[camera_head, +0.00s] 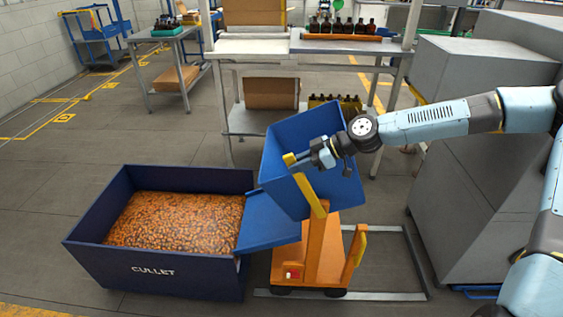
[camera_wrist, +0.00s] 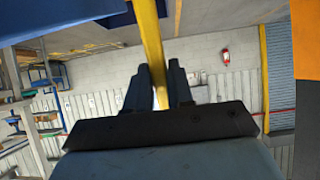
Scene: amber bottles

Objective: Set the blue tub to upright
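The blue tub (camera_head: 284,150) sits tilted on an orange tipping cart (camera_head: 322,250), leaning left toward the cullet bin. Its blue chute (camera_head: 268,226) slopes down to the bin's right rim. A yellow lever (camera_head: 311,192) rises in front of the tub, its end bent to the left. My gripper (camera_head: 318,157) is at the lever's upper part, in front of the tub. In the wrist view the yellow lever (camera_wrist: 150,40) runs between the two fingers (camera_wrist: 160,75), which close against its sides. The tub's inside is partly hidden by my arm.
The dark blue cullet bin (camera_head: 150,277), filled with amber pieces (camera_head: 172,222), stands left of the cart. Grey cabinets (camera_head: 470,180) stand close on the right. A bench with amber bottles (camera_head: 342,27) is behind. Floor is clear at left.

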